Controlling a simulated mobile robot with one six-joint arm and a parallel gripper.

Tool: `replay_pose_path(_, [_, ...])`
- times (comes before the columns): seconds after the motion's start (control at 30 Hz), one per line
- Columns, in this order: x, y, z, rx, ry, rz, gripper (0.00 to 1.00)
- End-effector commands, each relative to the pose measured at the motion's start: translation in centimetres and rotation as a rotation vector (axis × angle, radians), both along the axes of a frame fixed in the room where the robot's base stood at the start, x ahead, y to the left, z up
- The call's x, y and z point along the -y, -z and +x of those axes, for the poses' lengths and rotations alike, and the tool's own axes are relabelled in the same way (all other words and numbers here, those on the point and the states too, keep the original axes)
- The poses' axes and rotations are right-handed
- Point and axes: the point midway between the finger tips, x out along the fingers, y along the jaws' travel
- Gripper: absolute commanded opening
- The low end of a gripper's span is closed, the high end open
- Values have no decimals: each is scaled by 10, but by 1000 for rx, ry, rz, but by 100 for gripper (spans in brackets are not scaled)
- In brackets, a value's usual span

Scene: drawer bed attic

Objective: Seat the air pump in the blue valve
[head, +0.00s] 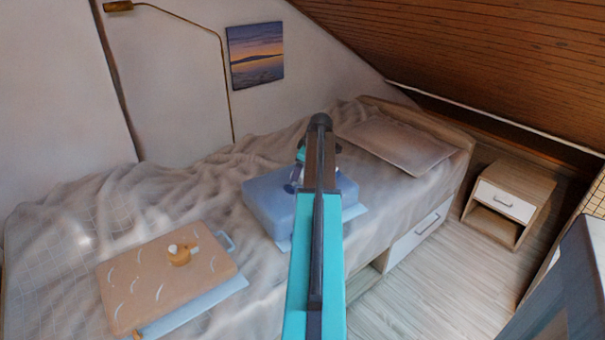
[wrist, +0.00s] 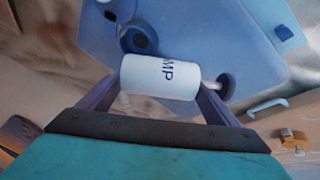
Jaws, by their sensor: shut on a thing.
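The air pump (wrist: 160,77) is a white cylinder with dark letters, the end reading "MP". It lies crosswise between the fingers of my gripper (wrist: 158,92), which is shut on it. A short pale nozzle points right in the wrist view. The blue block (head: 268,203) lies on the bed under my gripper (head: 312,180); it also fills the top of the wrist view (wrist: 190,35). The blue valve (wrist: 138,40), a dark round opening, shows just beyond the pump, apart from its nozzle. My arm hides the valve in the head view.
A tan block (head: 150,285) with an orange-and-white valve (head: 181,254) lies on the bed at the left. A pillow (head: 395,145) lies at the far end. A nightstand (head: 508,203) stands right of the bed. A thin floor lamp (head: 222,75) stands by the wall.

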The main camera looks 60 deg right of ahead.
Motion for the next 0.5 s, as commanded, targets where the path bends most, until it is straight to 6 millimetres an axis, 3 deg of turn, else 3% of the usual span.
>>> replay_pose_path(0.2, [-1, 21, -2, -1, 1, 1, 55])
replay_pose_path(0.5, [-1, 25, -2, -1, 1, 0, 55])
